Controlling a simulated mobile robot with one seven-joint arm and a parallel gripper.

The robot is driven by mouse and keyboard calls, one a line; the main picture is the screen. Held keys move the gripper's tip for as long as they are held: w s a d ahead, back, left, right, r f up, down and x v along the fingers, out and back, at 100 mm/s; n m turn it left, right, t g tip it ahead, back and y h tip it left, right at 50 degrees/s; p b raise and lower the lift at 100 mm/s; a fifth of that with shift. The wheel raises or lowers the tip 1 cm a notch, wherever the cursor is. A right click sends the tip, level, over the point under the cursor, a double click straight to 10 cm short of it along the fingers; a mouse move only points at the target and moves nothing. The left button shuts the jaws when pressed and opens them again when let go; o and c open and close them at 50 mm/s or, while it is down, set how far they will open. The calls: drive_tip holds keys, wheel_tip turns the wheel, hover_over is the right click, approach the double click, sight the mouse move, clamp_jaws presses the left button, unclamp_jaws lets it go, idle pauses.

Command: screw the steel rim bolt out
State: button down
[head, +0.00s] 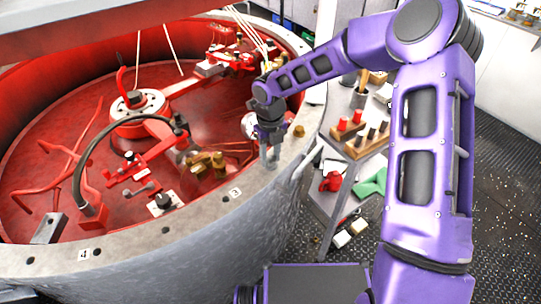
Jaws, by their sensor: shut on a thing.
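My gripper (270,158) points down at the pale flat rim (205,215) of the big round tub, on its right-hand side. Its fingers are shut on the steel rim bolt, right at the rim's top surface. The bolt is mostly hidden between the fingers, so I cannot tell how far it sits in its hole. A brass-coloured bolt (299,131) stands on the rim a little behind and to the right of my gripper.
The tub's red inside (60,150) holds red fixtures, a black hose (90,155) and brass fittings (205,165). Number plates "3" (235,191) and "4" (85,254) mark the rim beside dark holes. A shelf stand (350,150) with red and dark pegs stands close right of the tub.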

sight(270, 159)
drive_tip(key=shift+s+f+n, duration=0.2)
drive_tip(key=shift+n, duration=0.4)
drive_tip(key=c, duration=0.5)
unclamp_jaws()
drive_tip(key=shift+w, duration=0.1)
drive_tip(key=shift+r, duration=0.1)
drive_tip(key=shift+w+r, duration=0.1)
drive_tip(key=shift+r, duration=0.5)
wheel_tip(270, 159, up, 16)
drive_tip(key=shift+r, duration=0.15)
